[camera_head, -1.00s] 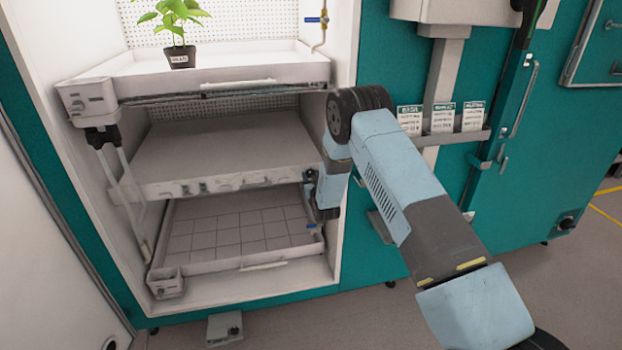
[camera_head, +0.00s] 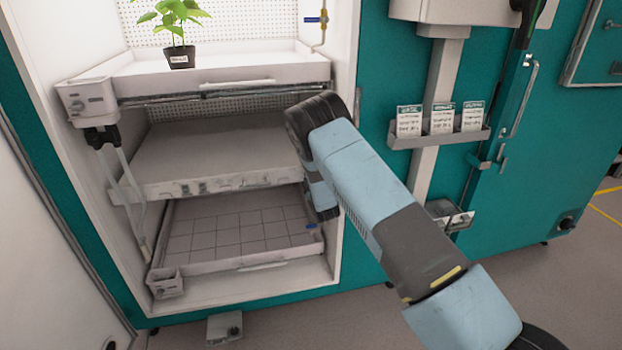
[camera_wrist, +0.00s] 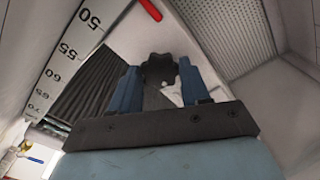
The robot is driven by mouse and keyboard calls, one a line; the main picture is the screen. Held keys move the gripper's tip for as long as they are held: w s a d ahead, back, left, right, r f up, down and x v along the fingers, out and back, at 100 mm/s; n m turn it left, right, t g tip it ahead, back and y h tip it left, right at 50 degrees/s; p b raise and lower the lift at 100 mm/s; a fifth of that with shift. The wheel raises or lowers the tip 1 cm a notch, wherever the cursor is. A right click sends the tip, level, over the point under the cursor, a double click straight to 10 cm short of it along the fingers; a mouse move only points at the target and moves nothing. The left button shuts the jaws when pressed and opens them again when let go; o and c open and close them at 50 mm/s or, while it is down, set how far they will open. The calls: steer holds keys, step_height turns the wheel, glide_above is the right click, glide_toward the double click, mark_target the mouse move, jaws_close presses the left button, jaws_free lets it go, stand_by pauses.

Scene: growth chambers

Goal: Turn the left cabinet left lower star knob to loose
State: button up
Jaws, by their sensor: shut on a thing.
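A black star knob (camera_wrist: 159,68) shows in the wrist view, between the two blue fingers of my gripper (camera_wrist: 158,78). The gripper is shut on it, with a finger on each side. In the head view my arm reaches into the right side of the open left cabinet (camera_head: 346,70). The gripper and this knob are hidden there behind my arm and the shelf.
The cabinet has an upper tray (camera_head: 230,68) with a potted plant (camera_head: 180,30), a middle grey shelf (camera_head: 215,150) and a lower gridded tray (camera_head: 240,264). A numbered scale (camera_wrist: 80,35) and a red part (camera_wrist: 151,9) show in the wrist view.

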steer(key=shift+s+a+f+n, duration=0.1)
steer(key=shift+n, duration=0.75)
steer(key=shift+a+f+n, duration=0.1)
steer(key=shift+n, duration=0.75)
steer(key=o, duration=0.8)
steer(key=shift+o, duration=1.3)
steer(key=shift+d+r, duration=0.1)
steer(key=v, duration=1.3)
steer(key=shift+s, duration=0.35)
steer(key=shift+d, duration=0.1)
